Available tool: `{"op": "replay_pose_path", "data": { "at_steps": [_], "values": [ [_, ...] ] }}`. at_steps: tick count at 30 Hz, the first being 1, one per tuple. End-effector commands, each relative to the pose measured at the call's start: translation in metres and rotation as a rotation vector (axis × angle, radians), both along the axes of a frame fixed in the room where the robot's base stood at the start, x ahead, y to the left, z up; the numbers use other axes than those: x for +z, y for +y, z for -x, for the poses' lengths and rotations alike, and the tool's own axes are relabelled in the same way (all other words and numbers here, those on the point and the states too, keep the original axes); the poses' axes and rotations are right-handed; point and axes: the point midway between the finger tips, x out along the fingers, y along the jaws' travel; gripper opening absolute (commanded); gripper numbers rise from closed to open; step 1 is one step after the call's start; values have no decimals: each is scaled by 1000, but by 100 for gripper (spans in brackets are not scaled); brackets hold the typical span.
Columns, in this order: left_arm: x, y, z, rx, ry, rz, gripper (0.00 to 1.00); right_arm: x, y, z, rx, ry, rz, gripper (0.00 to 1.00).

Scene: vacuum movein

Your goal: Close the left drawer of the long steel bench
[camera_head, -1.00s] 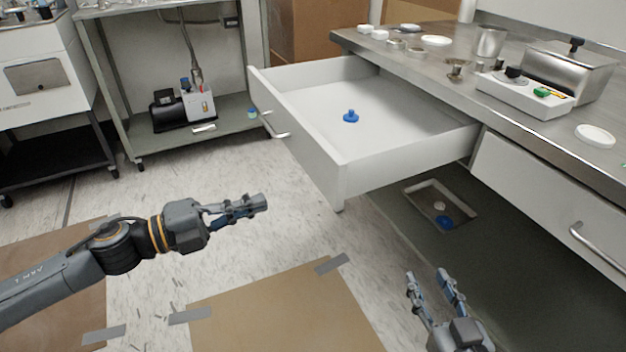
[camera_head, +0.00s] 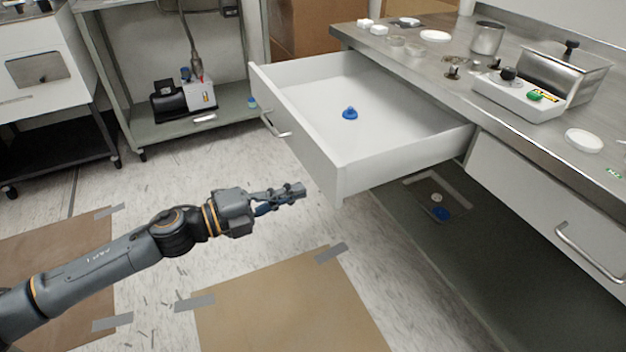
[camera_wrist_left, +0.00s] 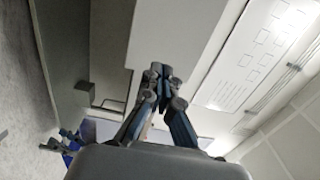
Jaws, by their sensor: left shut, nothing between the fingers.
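The left drawer (camera_head: 300,135) of the long steel bench (camera_head: 545,140) is pulled far out. Its white front has a metal handle (camera_head: 274,124), and a small blue object (camera_head: 350,112) lies inside. My left gripper (camera_head: 298,189) is shut and empty, low in front of the drawer's near front corner, with a small gap in the head view. In the left wrist view its fingertips (camera_wrist_left: 161,72) meet in front of a white panel (camera_wrist_left: 175,30), likely the drawer; contact cannot be told. My right gripper is outside the head view; a blurred dark and blue shape (camera_wrist_left: 66,142) in the wrist view may be it.
A second, shut drawer (camera_head: 540,195) with a handle is to the right. A tray (camera_head: 455,187) with small items sits on the shelf below. Dishes and a scale (camera_head: 515,95) stand on the benchtop. A cart (camera_head: 135,120) stands at the back left.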

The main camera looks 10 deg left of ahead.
Motion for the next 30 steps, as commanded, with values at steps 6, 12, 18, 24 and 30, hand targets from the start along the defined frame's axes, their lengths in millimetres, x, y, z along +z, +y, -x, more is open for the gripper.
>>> {"op": "replay_pose_path", "data": {
  "at_steps": [6, 12, 18, 24, 30],
  "values": [
    [3, -26, -17, -2, -3, 2, 0, 6, -4, 13, -5, 57, 12, 42],
    [0, -37, -25, 0, -1, -1, 0, 6, -4, 12, -5, 55, 11, 42],
    [0, -38, -26, 0, 0, -1, 0, 6, -3, 12, -5, 55, 11, 42],
    [0, -38, -26, 0, 0, 0, 0, 6, -3, 12, -5, 55, 11, 42],
    [2, -44, -29, 0, 0, 1, 0, 12, -3, 12, -3, 55, 11, 42]
  ]
}}
